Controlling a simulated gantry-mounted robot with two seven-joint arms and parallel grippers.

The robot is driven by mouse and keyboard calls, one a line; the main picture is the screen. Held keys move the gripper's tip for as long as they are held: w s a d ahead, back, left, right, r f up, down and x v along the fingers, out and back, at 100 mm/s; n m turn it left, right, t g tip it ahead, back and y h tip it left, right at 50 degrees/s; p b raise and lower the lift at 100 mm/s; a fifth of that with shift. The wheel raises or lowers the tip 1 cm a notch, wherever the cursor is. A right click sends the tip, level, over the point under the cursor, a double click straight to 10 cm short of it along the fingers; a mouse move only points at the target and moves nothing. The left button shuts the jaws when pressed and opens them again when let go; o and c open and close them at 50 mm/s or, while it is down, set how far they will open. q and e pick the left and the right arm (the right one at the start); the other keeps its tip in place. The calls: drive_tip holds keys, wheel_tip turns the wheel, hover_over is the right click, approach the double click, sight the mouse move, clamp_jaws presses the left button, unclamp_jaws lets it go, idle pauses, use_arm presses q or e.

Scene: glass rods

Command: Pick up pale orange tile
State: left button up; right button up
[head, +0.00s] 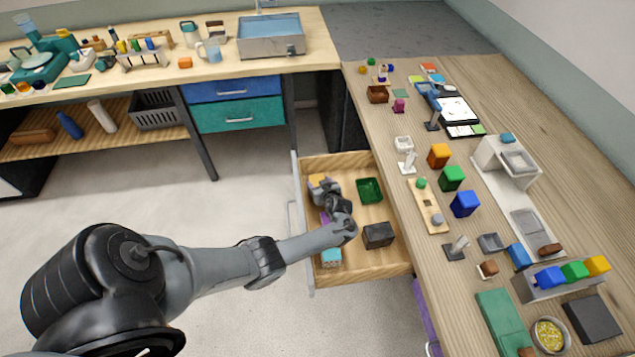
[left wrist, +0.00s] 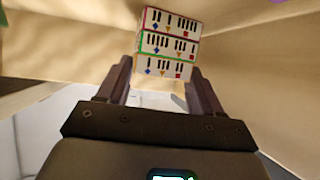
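In the left wrist view, a stack of three pale, patterned blocks or tiles stands ahead of my left gripper (left wrist: 160,72). Their edges are red, green and, on the lowest in the picture, orange (left wrist: 164,69). The fingers are apart, one on each side of the stack's near end; I cannot tell whether they touch it. In the head view, my left gripper (head: 325,188) is down in the open wooden drawer, beside a small orange-yellow-topped thing (head: 317,180) that it partly covers. I cannot tell for sure which piece is the pale orange tile. My right gripper is not in view.
The drawer (head: 345,162) also holds a green tray (head: 369,190), a dark box (head: 378,235), a teal-topped block (head: 331,258) and a purple thing (head: 324,217) partly behind my arm. The drawer walls stand close around the gripper. The counter (head: 385,140) at right is crowded.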

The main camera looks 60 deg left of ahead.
use_arm(q)
drive_tip(key=c, duration=0.5)
drive_tip(key=shift+r, duration=0.1)
drive_tip(key=shift+c, duration=0.2)
